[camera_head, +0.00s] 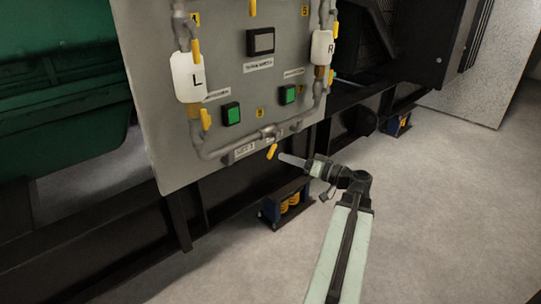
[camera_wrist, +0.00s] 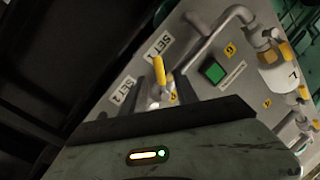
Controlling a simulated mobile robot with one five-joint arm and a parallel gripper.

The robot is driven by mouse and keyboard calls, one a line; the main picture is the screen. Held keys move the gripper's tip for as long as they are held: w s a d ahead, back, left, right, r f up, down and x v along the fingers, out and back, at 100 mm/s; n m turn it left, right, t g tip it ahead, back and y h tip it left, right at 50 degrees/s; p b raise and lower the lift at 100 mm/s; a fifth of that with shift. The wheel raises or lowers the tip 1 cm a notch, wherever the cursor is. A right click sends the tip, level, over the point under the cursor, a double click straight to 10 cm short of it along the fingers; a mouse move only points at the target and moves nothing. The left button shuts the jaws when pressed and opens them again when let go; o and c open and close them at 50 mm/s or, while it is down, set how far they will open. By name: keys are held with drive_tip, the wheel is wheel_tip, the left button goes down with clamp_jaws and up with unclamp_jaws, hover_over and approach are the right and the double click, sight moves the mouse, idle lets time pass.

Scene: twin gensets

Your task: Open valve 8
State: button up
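A yellow valve handle (camera_head: 272,151) sits on the pipe at the bottom middle of the grey panel. It also shows in the wrist view (camera_wrist: 160,66), with a small yellow tag (camera_wrist: 174,97) near it whose number I cannot read for sure. I cannot confirm which handle is valve 8. My gripper (camera_head: 282,156) is just right of this bottom handle in the head view. In the wrist view its two fingers (camera_wrist: 172,80) stand apart, with the handle near their tips. Nothing seems held, and contact cannot be told.
The grey panel (camera_head: 160,110) carries pipes, white L (camera_head: 188,77) and R (camera_head: 322,47) canisters, other yellow handles (camera_head: 206,118) and green buttons (camera_head: 231,113). A black frame rail (camera_head: 235,190) runs below it. Grey floor (camera_head: 440,200) is clear at right.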

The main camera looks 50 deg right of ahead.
sight(272, 152)
drive_tip(key=w, duration=0.5)
drive_tip(key=w+a, duration=0.1)
drive_tip(key=w, duration=0.1)
drive_tip(key=shift+w+a, duration=0.1)
drive_tip(key=shift+w, duration=0.1)
clamp_jaws()
drive_tip(key=shift+s, duration=0.1)
idle(1.1)
